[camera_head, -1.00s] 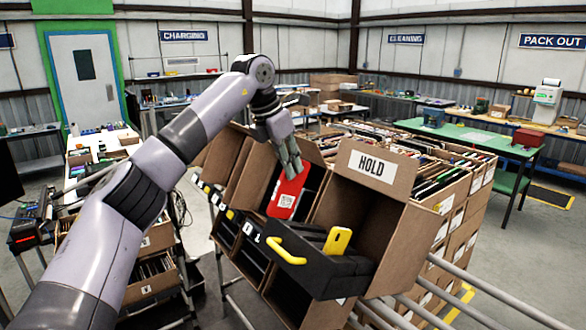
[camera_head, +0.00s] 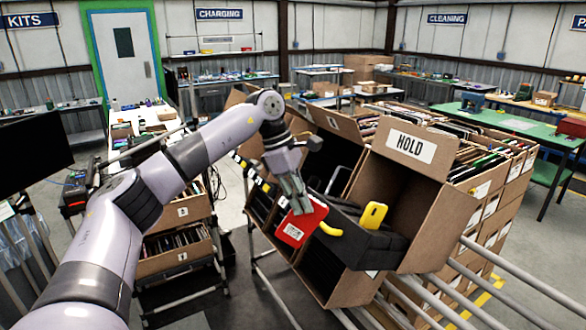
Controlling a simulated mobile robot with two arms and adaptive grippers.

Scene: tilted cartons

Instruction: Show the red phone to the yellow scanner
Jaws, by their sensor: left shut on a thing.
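The red phone (camera_head: 306,218), with a white label on its face, is held tilted at the front of the tilted cartons. My left gripper (camera_head: 295,207) is shut on its upper edge, and the fingers cover part of it. A small yellow device (camera_head: 374,215), which looks like the scanner, stands upright on a black holder (camera_head: 365,240) in front of the HOLD carton. The phone is left of this device and apart from it. It overlaps the left end of a yellow handle (camera_head: 330,229) in the picture; I cannot tell if they touch. My right gripper is out of view.
The HOLD carton (camera_head: 410,150) rises behind the black holder. Cartons filled with thin items (camera_head: 480,170) stand to the right. Metal rails (camera_head: 500,262) run at the lower right. A green table (camera_head: 510,125) stands at the back right.

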